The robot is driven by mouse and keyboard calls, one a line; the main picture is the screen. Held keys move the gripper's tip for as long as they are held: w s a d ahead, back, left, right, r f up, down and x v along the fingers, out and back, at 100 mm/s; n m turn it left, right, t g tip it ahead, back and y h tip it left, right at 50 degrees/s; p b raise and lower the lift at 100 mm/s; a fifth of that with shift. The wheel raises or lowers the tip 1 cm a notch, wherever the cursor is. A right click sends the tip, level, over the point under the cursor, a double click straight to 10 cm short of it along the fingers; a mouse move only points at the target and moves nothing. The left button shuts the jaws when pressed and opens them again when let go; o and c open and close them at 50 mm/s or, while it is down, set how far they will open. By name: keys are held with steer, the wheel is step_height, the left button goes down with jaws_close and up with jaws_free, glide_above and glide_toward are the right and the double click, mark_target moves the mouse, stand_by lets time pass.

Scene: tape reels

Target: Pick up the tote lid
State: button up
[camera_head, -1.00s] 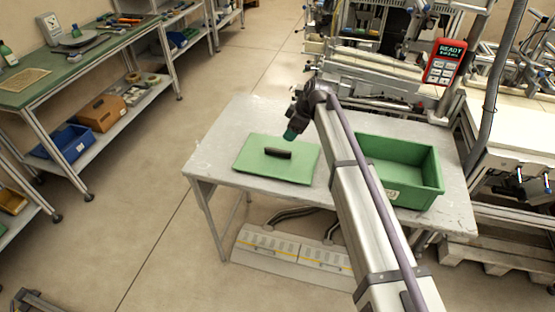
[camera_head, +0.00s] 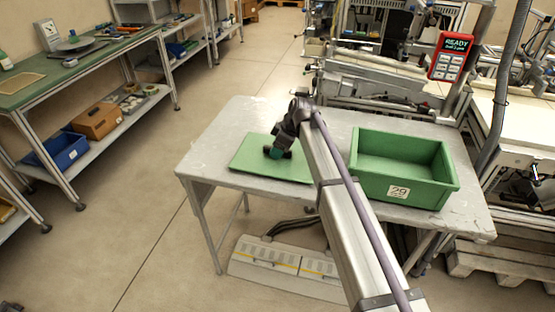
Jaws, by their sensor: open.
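The tote lid (camera_head: 256,168) is a flat green panel lying on the left part of the grey table. Its dark handle, seen earlier in the middle, is now mostly or wholly hidden by my gripper. My gripper (camera_head: 277,154) is open and points down at the middle of the lid, over the handle. Whether the fingers touch the handle or stand around it is too small to tell. The green tote (camera_head: 400,192) stands open on the right of the table, with a white label marked 29 on its front.
The grey table (camera_head: 225,128) has bare room behind and left of the lid. My arm crosses between lid and tote. A red device reading READY (camera_head: 449,57) hangs at the back right. A workbench (camera_head: 70,75) stands at the left, apart from the table.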

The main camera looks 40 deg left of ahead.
steer(key=shift+f, duration=0.25)
jaws_close()
stand_by(0.4)
